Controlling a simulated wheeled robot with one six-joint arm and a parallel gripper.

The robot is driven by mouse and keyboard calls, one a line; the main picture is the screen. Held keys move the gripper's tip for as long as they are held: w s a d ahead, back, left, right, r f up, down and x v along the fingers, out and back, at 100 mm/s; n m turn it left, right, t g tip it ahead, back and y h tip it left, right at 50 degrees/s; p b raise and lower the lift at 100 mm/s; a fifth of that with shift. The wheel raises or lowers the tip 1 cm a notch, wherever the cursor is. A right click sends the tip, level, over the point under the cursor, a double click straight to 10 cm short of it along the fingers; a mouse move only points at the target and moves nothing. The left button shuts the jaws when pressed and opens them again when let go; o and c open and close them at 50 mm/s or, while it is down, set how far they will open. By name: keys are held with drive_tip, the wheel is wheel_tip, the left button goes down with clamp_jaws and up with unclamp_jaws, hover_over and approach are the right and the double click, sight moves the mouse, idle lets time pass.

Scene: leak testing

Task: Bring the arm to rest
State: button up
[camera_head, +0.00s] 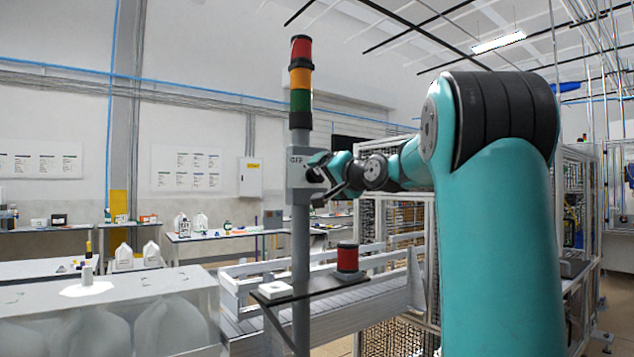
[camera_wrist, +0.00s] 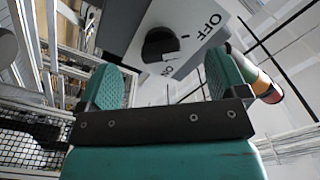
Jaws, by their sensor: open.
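My teal arm reaches across the right half of the head view. My gripper (camera_wrist: 165,90) is open and empty in the wrist view, with its two teal textured pads apart. Beyond the fingertips is a grey switch box (camera_wrist: 125,25) with a round black knob (camera_wrist: 160,45) and the words OFF and ON. The knob shows between the two pads and looks apart from them. In the head view my gripper (camera_head: 325,178) is close in front of the same box (camera_head: 297,172) on a pole, and partly hides its face.
A red, amber and green signal tower (camera_head: 301,78) tops the pole. A small shelf (camera_head: 325,284) below holds a red and black cylinder (camera_head: 347,260). A conveyor (camera_head: 370,300) and mesh cage (camera_head: 405,220) stand behind. A white bench (camera_head: 140,290) is at left.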

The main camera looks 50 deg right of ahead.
drive_tip(key=shift+v, duration=0.8)
drive_tip(key=w+a+f+n+g+y, duration=0.2)
drive_tip(key=a+f, duration=0.2)
drive_tip(key=a, duration=0.4)
drive_tip(key=w+a+f+n+g+y, duration=0.1)
drive_tip(key=w+a+f+n+y, duration=0.15)
drive_tip(key=a, duration=0.45)
drive_tip(key=s+a+f+n+g+y+p, duration=0.1)
drive_tip(key=s+a+f+n+g+y, duration=0.15)
drive_tip(key=a+f, duration=0.45)
drive_tip(key=s+a+f+n+g+y+p, duration=0.1)
drive_tip(key=s+a+f+n+g+y, duration=0.15)
drive_tip(key=a, duration=0.75)
drive_tip(key=s+a+f+n+g, duration=0.3)
drive_tip(key=s+a, duration=0.1)
drive_tip(key=s, duration=0.3)
drive_tip(key=s+a+f+n+g+h+p, duration=0.1)
drive_tip(key=s+a+f+n+g, duration=0.2)
drive_tip(key=s, duration=0.4)
drive_tip(key=s+a+f+n+g, duration=0.3)
drive_tip(key=s+a+f+n, duration=0.1)
drive_tip(key=s, duration=0.4)
drive_tip(key=shift+a+f+g, duration=0.3)
drive_tip(key=shift+a+f, duration=0.25)
drive_tip(key=shift+f, duration=0.15)
